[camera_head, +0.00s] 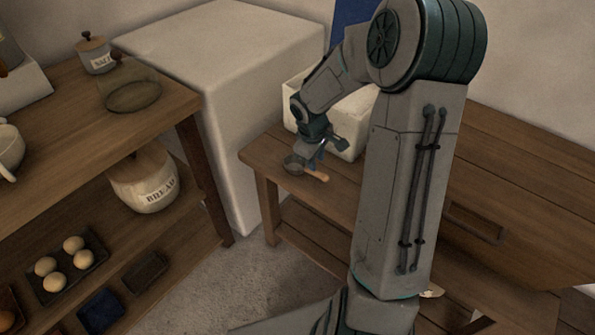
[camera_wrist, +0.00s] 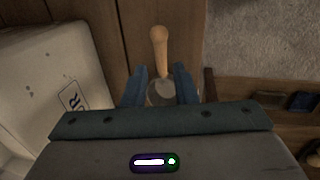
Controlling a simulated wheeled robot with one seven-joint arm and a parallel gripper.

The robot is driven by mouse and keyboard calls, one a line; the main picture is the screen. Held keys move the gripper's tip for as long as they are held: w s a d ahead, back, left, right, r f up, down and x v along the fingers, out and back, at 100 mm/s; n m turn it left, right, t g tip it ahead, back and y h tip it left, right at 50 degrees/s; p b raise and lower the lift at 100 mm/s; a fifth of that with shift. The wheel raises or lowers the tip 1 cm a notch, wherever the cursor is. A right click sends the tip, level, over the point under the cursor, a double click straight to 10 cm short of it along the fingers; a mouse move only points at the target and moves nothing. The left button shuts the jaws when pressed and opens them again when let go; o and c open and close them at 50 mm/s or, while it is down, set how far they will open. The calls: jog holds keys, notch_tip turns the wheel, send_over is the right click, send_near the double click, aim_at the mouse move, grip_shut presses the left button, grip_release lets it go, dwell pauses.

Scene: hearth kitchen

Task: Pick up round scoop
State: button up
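The round scoop (camera_head: 293,166) lies on the wooden table near its left end, its light wooden handle pointing right in the head view. In the wrist view the scoop's handle (camera_wrist: 159,48) points up, away from my gripper, and its round bowl is partly hidden behind the gripper body. My gripper (camera_wrist: 161,72) is open, with one blue fingertip on each side of the scoop near where the handle meets the bowl. In the head view my gripper (camera_head: 314,155) is low over the scoop. I cannot tell whether the fingers touch it.
A white bin (camera_head: 346,118) with lettering stands close behind my gripper; it also fills the left of the wrist view (camera_wrist: 40,95). A large white block (camera_head: 235,90) stands left of the table. Shelves at left hold a bread jar (camera_head: 148,185) and a tray of eggs (camera_head: 65,283).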

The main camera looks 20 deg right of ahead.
aim_at(316, 172)
jog(key=f, duration=0.2)
jog(key=w+f+b, duration=0.1)
jog(key=f, duration=0.2)
jog(key=d+f+b, duration=0.1)
jog(key=f, duration=0.2)
jog(key=shift+w, duration=0.2)
grip_shut()
